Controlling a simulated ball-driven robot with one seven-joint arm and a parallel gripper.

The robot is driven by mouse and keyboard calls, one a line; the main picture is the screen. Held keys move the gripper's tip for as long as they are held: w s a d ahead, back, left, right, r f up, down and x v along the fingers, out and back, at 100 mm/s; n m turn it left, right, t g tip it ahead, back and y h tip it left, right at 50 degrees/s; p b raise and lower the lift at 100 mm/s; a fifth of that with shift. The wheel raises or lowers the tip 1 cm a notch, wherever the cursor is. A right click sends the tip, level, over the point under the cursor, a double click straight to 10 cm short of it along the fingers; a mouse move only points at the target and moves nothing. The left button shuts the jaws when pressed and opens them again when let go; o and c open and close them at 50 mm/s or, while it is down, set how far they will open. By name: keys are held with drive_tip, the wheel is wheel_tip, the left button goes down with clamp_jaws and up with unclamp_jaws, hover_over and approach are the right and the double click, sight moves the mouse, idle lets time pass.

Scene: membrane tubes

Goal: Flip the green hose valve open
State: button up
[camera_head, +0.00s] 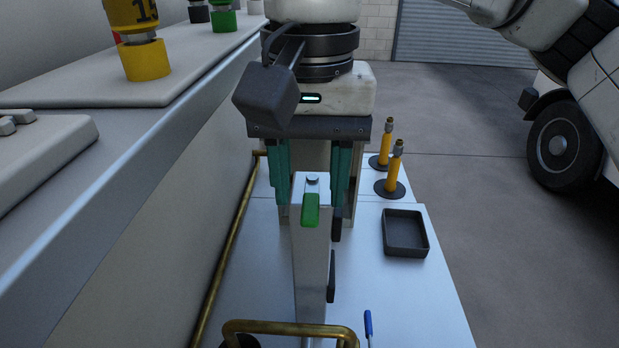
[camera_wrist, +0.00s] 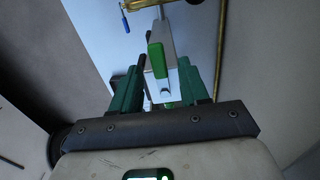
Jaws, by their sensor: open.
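The green valve handle (camera_head: 311,210) is a short green lever at the top of an upright pale post (camera_head: 311,255). It lies along the post's near side in the head view, below a small dark bolt. In the wrist view the green handle (camera_wrist: 157,60) shows between the lines of my two fingers. My gripper (camera_head: 313,197) points down with its teal fingers apart, one on each side of the post's top. No finger visibly touches the handle. I cannot tell how deep the post sits between the fingers.
A brass pipe (camera_head: 225,250) runs along the wall side and bends across the front. A black tray (camera_head: 405,233), two orange-yellow posts (camera_head: 396,168) and a blue-handled tool (camera_head: 368,323) are on the pale table to the right. A ledge (camera_head: 130,165) runs along the left.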

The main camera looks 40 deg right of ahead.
drive_tip(key=shift+f, duration=0.4)
clamp_jaws()
idle(0.5)
